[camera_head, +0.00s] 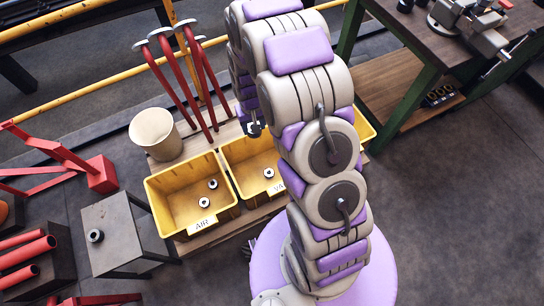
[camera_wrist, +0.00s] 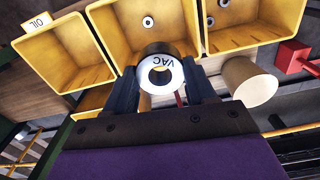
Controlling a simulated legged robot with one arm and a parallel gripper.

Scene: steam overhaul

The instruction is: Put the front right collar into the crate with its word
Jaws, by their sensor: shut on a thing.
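A collar (camera_wrist: 168,63) with a pale face marked VAC is between the fingers of my gripper (camera_wrist: 160,88) in the wrist view. My gripper is shut on it. In the head view my gripper (camera_head: 254,129) hangs above the back left part of the middle yellow crate (camera_head: 238,151), and the collar cannot be made out there. That crate's label is partly hidden by my arm and reads VA. One collar (camera_head: 269,173) lies inside it; it also shows in the wrist view (camera_wrist: 148,21). The held collar appears above the crate, not on its floor.
The AIR crate (camera_head: 178,202) stands to the left with two collars inside. An OIL crate (camera_wrist: 65,58) shows in the wrist view. Red levers (camera_head: 190,75) and a beige bucket (camera_head: 155,133) stand close behind. A grey stand (camera_head: 115,235) at left bears another collar (camera_head: 95,236).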

